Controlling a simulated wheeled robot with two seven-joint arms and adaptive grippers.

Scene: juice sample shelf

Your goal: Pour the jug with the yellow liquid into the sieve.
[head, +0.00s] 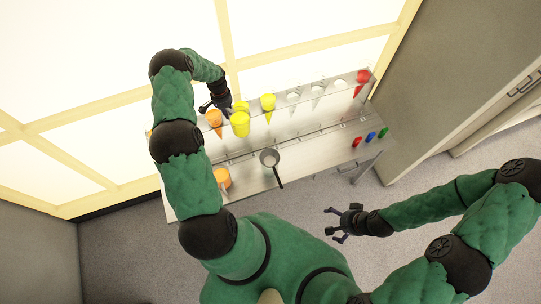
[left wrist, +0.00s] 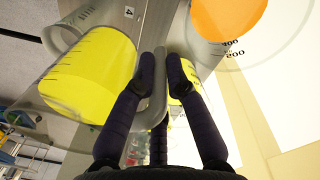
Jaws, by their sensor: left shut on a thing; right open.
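The jug with the yellow liquid (head: 240,124) is at the left part of the shelf in the head view. My left gripper (head: 224,103) is shut on its handle. In the left wrist view the fingers (left wrist: 160,75) close around the clear handle, and the marked jug (left wrist: 88,80) holds bright yellow liquid. The sieve (head: 269,157), a round grey bowl with a dark handle, lies below and right of the jug in the picture, apart from it. My right gripper (head: 338,224) is open and empty, away from the shelf.
An orange cone (head: 214,118), a yellow cone (head: 268,103), clear cones (head: 293,97) and a red cone (head: 362,77) line the shelf (head: 328,120). An orange vessel (head: 222,178) stands front left. Small red, blue (head: 371,135) and green items sit at the right.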

